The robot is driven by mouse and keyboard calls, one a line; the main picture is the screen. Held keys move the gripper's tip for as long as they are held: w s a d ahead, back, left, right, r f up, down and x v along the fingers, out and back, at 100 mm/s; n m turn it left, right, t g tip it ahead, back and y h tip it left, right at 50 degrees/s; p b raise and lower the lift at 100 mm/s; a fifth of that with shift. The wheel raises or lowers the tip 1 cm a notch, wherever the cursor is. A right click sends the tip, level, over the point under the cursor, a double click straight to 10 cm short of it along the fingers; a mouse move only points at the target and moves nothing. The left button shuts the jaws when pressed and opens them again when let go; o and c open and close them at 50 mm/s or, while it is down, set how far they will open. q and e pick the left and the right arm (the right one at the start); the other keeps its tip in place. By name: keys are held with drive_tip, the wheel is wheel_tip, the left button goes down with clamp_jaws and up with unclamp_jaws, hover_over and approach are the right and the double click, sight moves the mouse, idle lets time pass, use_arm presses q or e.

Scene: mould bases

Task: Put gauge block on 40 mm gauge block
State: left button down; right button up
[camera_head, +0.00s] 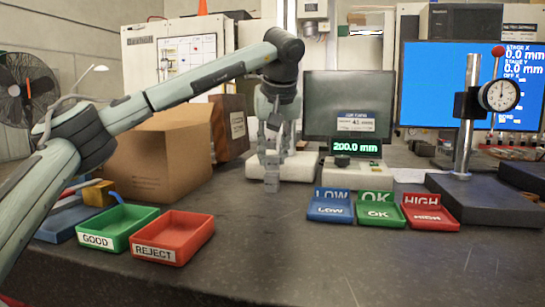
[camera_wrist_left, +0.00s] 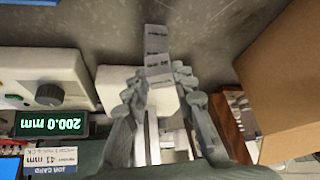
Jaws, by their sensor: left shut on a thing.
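My left gripper (camera_head: 272,158) points down in front of the white stand at the middle of the bench. It is shut on a grey gauge block; in the left wrist view the gripper (camera_wrist_left: 157,82) has this gauge block (camera_wrist_left: 159,73) between its fingertips. Beyond it in that view, more grey labelled block faces (camera_wrist_left: 156,38) line up with it. In the head view, a small grey block (camera_head: 271,183) shows right under the fingertips. The labels are too small to read, so I cannot tell which is the 40 mm block, or whether held and lower blocks touch. My right gripper is not in view.
A readout (camera_head: 356,148) shows 200.0 mm, below a card reading 41 mm. Blue LOW (camera_head: 330,211), green OK (camera_head: 378,215) and red HIGH (camera_head: 430,216) trays stand right; GOOD (camera_head: 117,240) and REJECT (camera_head: 153,254) trays left. A cardboard box (camera_head: 160,160) stands behind them. The front bench is clear.

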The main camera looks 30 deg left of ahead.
use_arm(q)
drive_tip(key=shift+f, duration=0.35)
drive_tip(key=shift+f, duration=0.2)
drive_tip(key=c, duration=1.3)
unclamp_jaws()
drive_tip(key=shift+o, duration=0.2)
drive_tip(key=shift+r, duration=0.15)
